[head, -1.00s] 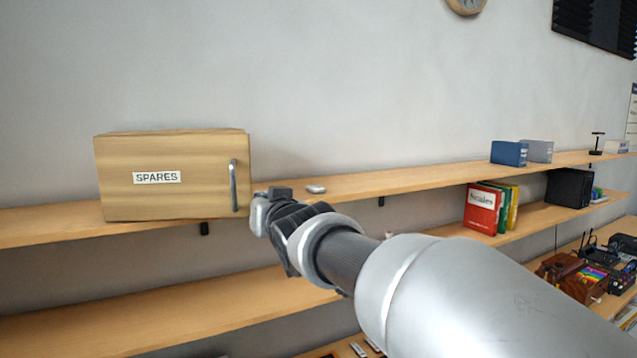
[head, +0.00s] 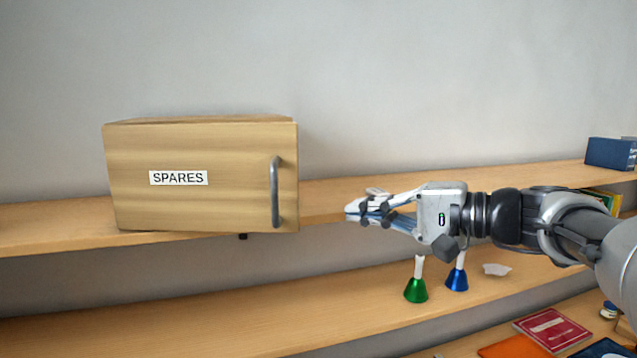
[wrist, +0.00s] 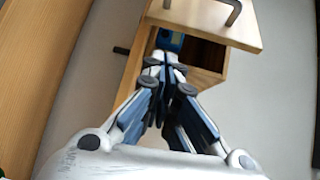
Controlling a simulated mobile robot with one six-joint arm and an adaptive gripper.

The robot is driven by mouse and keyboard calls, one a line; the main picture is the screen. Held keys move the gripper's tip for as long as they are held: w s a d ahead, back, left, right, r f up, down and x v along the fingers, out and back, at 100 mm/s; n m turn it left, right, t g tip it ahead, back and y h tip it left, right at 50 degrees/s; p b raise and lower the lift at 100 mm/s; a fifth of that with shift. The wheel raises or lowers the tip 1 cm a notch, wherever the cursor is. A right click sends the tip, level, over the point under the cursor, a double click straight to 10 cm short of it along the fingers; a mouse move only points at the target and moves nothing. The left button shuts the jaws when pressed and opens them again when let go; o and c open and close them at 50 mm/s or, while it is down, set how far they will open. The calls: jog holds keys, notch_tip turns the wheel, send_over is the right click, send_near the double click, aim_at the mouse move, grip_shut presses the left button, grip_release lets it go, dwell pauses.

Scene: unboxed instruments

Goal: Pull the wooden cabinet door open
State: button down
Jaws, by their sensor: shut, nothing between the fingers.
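The wooden cabinet (head: 200,150), labelled SPARES, sits on the upper shelf left of centre in the head view. Its door (head: 230,205) has a grey vertical bar handle (head: 277,190) near the right edge. In the wrist view the door (wrist: 205,22) stands ajar, its handle (wrist: 233,10) at the top. Behind it the dark inside of the cabinet (wrist: 205,55) and a blue thing (wrist: 169,40) show. My gripper (head: 352,209) is shut and empty, right of the cabinet and apart from the handle. In the wrist view its fingertips (wrist: 165,62) point toward the opening.
The upper shelf (head: 320,208) runs along the wall under the cabinet. On the lower shelf, below my gripper, stand a green cone-shaped thing (head: 416,291) and a blue one (head: 456,280). A blue box (head: 610,154) is at the far right. The wall above is clear.

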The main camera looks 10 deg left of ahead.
aim_at(296, 189)
jog(key=shift+n+g+y, duration=0.3)
jog(key=shift+y, duration=0.5)
jog(key=a+r+p, duration=0.1)
jog(key=a, duration=0.1)
jog(key=s+a+r+p, duration=0.1)
jog(key=a, duration=0.2)
jog(key=a+r, duration=0.1)
jog(key=a, duration=0.2)
jog(key=shift+s+a+r+p, duration=0.2)
jog(key=shift+s+p, duration=0.2)
jog(key=shift+s, duration=0.25)
jog(key=shift+w+f, duration=0.15)
jog(key=shift+w, duration=0.05)
jog(key=shift+s, duration=0.15)
